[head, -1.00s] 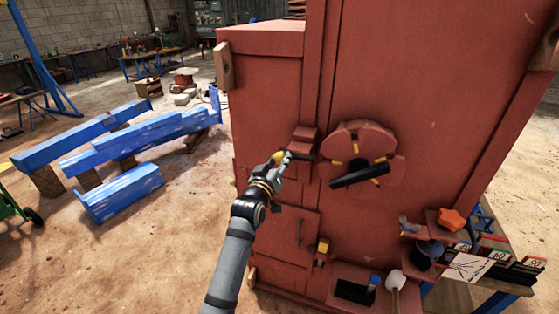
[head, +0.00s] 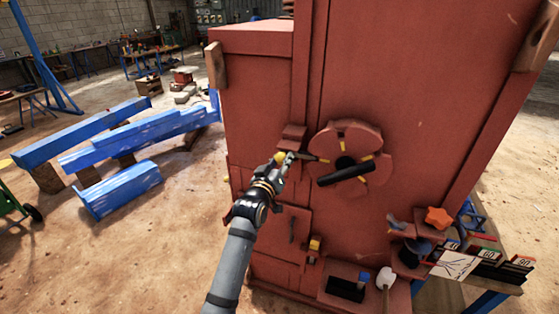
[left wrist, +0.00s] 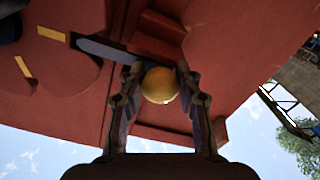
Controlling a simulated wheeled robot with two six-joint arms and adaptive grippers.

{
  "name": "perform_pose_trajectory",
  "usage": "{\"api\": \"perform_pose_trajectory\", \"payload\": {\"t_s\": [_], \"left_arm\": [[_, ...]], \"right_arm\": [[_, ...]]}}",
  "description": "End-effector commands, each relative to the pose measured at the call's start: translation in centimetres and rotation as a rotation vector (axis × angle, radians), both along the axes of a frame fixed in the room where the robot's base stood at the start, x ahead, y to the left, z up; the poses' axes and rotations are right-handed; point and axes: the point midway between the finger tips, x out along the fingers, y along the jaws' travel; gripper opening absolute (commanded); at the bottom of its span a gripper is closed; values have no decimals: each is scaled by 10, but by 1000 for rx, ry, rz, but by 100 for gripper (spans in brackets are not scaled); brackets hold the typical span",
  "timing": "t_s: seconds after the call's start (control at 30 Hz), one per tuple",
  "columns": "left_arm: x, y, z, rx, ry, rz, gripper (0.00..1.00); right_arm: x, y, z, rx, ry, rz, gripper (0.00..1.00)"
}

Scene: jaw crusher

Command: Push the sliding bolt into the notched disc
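The red notched disc (head: 374,143) with yellow marks sits on the front of the red crusher, a black bar handle (head: 346,173) across it. The dark sliding bolt (head: 310,157) lies left of the disc, by a red bracket (head: 293,136); its tip reaches the disc's left edge, at the notch. In the left wrist view the bolt (left wrist: 100,50) runs left toward the disc. My left gripper (head: 284,158) is at the bolt's yellow round knob (left wrist: 160,85), with a finger against each side of it. My right gripper is out of view.
The red crusher body (head: 420,90) fills the middle and right. A ledge at its lower right holds an orange star-shaped knob (head: 438,218) and other small parts. Blue beams (head: 120,190) lie on the floor at left. The air left of the crusher is clear.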

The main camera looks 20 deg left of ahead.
Motion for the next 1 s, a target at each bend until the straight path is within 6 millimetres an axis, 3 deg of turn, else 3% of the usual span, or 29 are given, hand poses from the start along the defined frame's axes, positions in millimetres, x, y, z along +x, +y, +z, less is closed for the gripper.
{"api": "perform_pose_trajectory", "payload": {"t_s": [0.03, 0.17, 0.53, 1.0], "left_arm": [[0, 0, -1, -3, 3, -1, 39], [0, 0, -1, -1, 2, -1, 57], [-6, 0, -1, 2, 0, 1, 58], [-105, 3, -1, 0, 2, 0, 58]], "right_arm": [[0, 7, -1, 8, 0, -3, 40], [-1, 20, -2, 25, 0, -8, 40], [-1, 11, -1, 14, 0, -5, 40], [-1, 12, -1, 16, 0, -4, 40]]}}
